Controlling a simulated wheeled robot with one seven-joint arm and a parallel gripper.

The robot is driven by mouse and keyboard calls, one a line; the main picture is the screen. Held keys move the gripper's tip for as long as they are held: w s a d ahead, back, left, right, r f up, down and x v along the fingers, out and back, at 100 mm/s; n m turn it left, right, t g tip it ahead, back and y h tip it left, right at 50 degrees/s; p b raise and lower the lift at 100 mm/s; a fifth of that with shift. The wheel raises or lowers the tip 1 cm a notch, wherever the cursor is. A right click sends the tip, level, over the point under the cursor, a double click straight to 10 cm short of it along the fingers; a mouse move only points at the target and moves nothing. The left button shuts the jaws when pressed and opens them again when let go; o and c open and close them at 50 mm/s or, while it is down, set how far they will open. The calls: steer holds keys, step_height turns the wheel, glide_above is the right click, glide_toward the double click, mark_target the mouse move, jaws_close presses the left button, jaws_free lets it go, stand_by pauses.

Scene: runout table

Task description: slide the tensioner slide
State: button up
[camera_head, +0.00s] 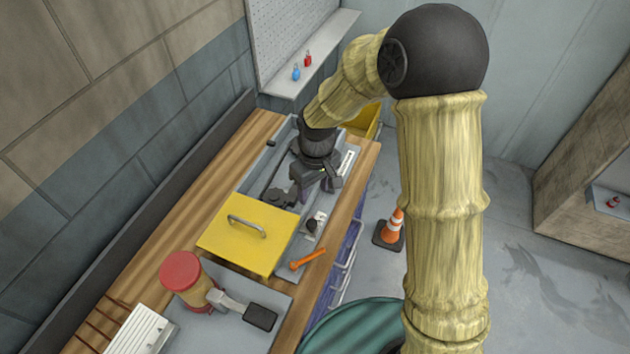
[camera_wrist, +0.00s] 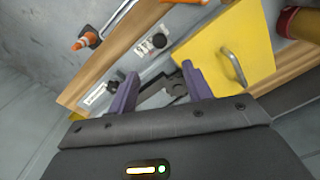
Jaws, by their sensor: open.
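A grey machine bed (camera_head: 238,188) lies on the wooden table. In its channel a dark metal part (camera_head: 282,197) with a round end sits beside the yellow cover. It also shows in the wrist view (camera_wrist: 176,88), and I take it for the tensioner slide, though I cannot be sure. My gripper (camera_head: 312,192) is low over the channel, pointing down. In the wrist view its two purple fingers (camera_wrist: 160,71) are apart, with the dark part seen between and beyond them. I cannot tell whether either finger touches it. A white scale plate (camera_head: 347,163) lies on the machine's right edge.
A yellow cover (camera_head: 240,238) with a handle stands close to my gripper. A black knob (camera_head: 311,225) and an orange lever (camera_head: 308,259) are at the machine's near right. A red-topped post (camera_head: 181,272) stands nearer. A cone (camera_head: 393,228) is on the floor.

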step_height(320, 180, up, 3)
steer(key=shift+w+r, duration=0.1)
steer(key=shift+r, duration=0.05)
stand_by(0.7)
